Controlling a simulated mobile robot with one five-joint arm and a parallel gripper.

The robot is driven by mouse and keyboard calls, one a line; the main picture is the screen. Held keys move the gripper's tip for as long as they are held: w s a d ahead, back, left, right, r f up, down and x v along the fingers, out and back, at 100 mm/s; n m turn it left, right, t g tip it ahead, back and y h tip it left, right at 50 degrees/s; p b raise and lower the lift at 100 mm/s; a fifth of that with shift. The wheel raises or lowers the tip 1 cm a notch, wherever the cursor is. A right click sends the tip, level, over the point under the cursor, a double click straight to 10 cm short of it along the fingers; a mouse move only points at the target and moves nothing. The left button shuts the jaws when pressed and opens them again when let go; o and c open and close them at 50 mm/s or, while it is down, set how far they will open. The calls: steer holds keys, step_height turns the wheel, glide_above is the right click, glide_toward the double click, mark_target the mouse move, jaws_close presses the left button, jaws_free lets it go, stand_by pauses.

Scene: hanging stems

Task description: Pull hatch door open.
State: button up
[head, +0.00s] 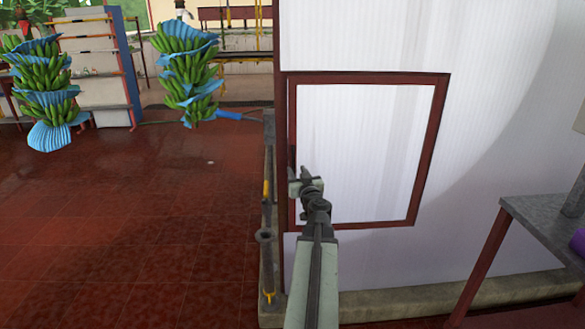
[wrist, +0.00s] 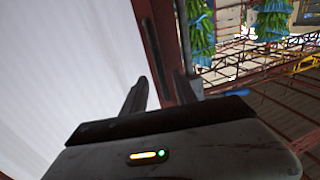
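The hatch door (head: 365,150) is a white ribbed panel in a red-brown frame (head: 433,130), set in a white wall. It looks shut. My gripper (head: 301,182) is in front of the door's lower left edge. In the wrist view my gripper (wrist: 164,88) is open, its two dark fingers apart with nothing visibly held between them. The red-brown frame edge (wrist: 150,22) runs up beyond the gap. A dark upright bar, perhaps the handle (wrist: 154,45), is on that edge ahead of the fingers. I cannot tell whether the fingers touch anything.
A post with a rail (head: 268,190) stands just left of the hatch. A grey-topped table (head: 545,215) is at the right. Banana bunches with blue sheets (head: 187,70) hang at the back left. The red tiled floor (head: 130,220) at left is clear.

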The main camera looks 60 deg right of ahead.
mark_target(294, 166)
steer(key=x, duration=0.5)
jaws_close()
stand_by(1.3)
